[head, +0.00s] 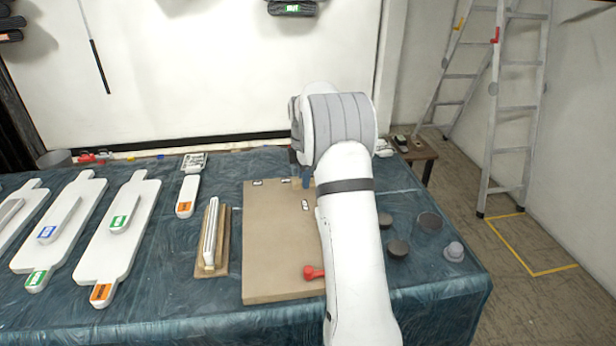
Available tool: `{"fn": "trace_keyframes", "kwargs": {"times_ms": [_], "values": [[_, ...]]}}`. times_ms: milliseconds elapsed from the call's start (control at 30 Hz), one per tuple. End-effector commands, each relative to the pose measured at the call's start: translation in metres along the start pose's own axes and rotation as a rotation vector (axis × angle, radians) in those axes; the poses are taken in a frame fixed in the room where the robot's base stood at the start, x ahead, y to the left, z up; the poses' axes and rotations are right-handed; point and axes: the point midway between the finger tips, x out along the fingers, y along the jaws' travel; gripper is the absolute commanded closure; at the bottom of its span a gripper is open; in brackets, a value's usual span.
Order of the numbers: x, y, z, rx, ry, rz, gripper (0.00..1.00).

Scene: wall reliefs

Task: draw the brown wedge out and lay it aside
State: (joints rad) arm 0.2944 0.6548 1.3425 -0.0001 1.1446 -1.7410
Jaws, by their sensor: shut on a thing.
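My white arm (352,230) reaches from the bottom edge over the right side of a tan board (280,240) on the table. My gripper's jaws are hidden behind my wrist and forearm, so what lies between them does not show. I cannot make out the brown wedge; the part of the board behind my arm is hidden. A small dark blue piece (306,178) shows at the board's far edge, just left of my arm.
A red-handled thing (314,272) lies on the board near its front. A wooden block with pale bars (212,238) is left of it. White tagged panels (118,235) fill the left. Dark round pieces (397,249) sit right of my arm. A ladder (515,100) stands behind.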

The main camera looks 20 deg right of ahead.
Motion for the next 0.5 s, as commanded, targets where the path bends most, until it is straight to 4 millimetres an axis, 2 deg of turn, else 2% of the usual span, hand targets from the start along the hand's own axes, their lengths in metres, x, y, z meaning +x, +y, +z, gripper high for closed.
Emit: {"fn": "trace_keyframes", "kwargs": {"times_ms": [500], "values": [[0.000, 0.002, -0.016, 0.000, 0.000, 0.000, 1.00]]}}
